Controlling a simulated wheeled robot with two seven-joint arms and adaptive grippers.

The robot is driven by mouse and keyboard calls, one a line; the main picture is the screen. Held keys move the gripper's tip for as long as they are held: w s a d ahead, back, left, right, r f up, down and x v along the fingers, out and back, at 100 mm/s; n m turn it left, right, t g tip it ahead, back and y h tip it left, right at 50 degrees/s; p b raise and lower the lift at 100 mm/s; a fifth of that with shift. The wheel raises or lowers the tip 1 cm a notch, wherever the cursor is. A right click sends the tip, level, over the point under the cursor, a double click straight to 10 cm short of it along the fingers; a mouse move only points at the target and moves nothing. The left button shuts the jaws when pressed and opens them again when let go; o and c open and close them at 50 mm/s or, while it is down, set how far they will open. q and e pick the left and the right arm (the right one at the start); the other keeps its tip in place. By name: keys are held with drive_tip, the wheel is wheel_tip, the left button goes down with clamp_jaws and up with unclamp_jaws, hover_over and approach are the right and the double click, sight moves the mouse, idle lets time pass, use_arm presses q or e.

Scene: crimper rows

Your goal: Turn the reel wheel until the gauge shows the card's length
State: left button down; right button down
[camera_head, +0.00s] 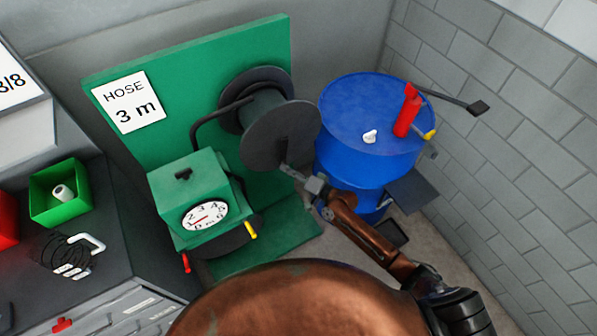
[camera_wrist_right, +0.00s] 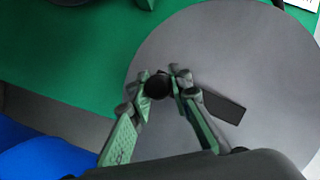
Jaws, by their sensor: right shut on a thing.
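The card (camera_head: 128,103) on the green board reads "HOSE 3 m". The gauge (camera_head: 204,216) is a white dial on the green box, its red needle pointing left and slightly down, apparently near the low numbers; the exact reading is too small to tell. The reel wheel (camera_head: 279,136) is a dark grey disc in front of the drum. My right gripper (camera_head: 297,176) is at the wheel's lower edge. In the right wrist view its fingers (camera_wrist_right: 170,84) are shut on the wheel's round black knob (camera_wrist_right: 157,87). My left gripper is out of view.
A blue barrel (camera_head: 368,125) right of the reel carries a red bottle (camera_head: 407,112) and a small white item. A hose (camera_head: 208,122) runs from the reel to the green box (camera_head: 188,182). A bench at left holds a green bin (camera_head: 57,193) and coiled cable.

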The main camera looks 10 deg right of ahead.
drive_tip(key=shift+a, duration=0.2)
idle(0.3)
drive_tip(key=c, duration=1.8)
unclamp_jaws()
drive_tip(key=shift+o, duration=0.2)
drive_tip(key=shift+d, duration=0.1)
drive_tip(key=v, duration=1.2)
